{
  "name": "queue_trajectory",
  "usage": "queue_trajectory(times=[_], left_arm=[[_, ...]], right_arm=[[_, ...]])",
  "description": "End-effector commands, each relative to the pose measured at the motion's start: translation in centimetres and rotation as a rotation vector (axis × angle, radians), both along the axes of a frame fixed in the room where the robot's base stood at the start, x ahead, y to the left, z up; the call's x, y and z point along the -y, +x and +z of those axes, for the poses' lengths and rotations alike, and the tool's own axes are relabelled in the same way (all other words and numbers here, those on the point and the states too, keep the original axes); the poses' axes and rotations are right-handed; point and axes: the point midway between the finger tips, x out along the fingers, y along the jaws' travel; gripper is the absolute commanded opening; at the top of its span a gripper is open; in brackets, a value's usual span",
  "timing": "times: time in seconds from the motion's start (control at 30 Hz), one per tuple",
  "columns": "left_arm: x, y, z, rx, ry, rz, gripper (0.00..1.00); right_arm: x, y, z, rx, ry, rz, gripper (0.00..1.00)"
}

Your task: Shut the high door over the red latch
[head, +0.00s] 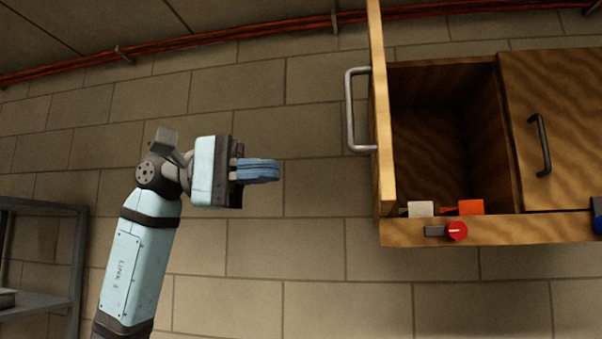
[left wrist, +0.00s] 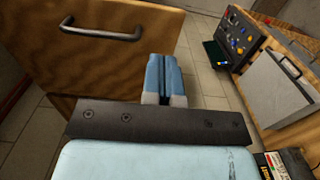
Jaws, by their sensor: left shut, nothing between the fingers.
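The high wooden door (head: 381,110) over the red latch (head: 457,231) stands open, swung out and seen nearly edge-on, with its grey bar handle (head: 351,112) on the left side. The left wrist view shows a wooden door face (left wrist: 110,70) with a metal handle (left wrist: 100,32). My left gripper (head: 277,170) is shut and empty, to the left of the door and apart from it, a little below the handle's height. It also shows in the left wrist view (left wrist: 163,58). My right gripper is not in view.
The open cabinet compartment (head: 440,130) holds a white item (head: 420,209) and an orange item (head: 470,207) at its front. A closed door (head: 560,130) with a dark handle is at its right. A grey shelf (head: 45,205) stands at the far left. Space between gripper and door is clear.

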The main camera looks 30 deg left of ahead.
Motion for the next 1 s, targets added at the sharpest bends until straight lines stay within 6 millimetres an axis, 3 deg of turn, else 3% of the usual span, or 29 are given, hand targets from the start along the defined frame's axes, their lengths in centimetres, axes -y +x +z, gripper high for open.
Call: queue_trajectory(times=[0.3, 0.5, 0.7, 1.0], left_arm=[[6.7, 1.4, 0.2, -0.002, -0.002, -0.007, 0.00], [10.1, 2.3, 0.2, -0.004, -0.002, -0.005, 0.00], [11.8, 2.7, 0.1, -0.004, -0.004, -0.003, 0.00], [12.1, 2.8, 0.0, -0.004, -0.004, -0.002, 0.00]], right_arm=[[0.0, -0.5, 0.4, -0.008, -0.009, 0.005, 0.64], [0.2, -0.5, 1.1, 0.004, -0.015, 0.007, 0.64], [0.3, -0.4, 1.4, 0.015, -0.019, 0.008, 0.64], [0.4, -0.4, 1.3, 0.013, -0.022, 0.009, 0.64]])
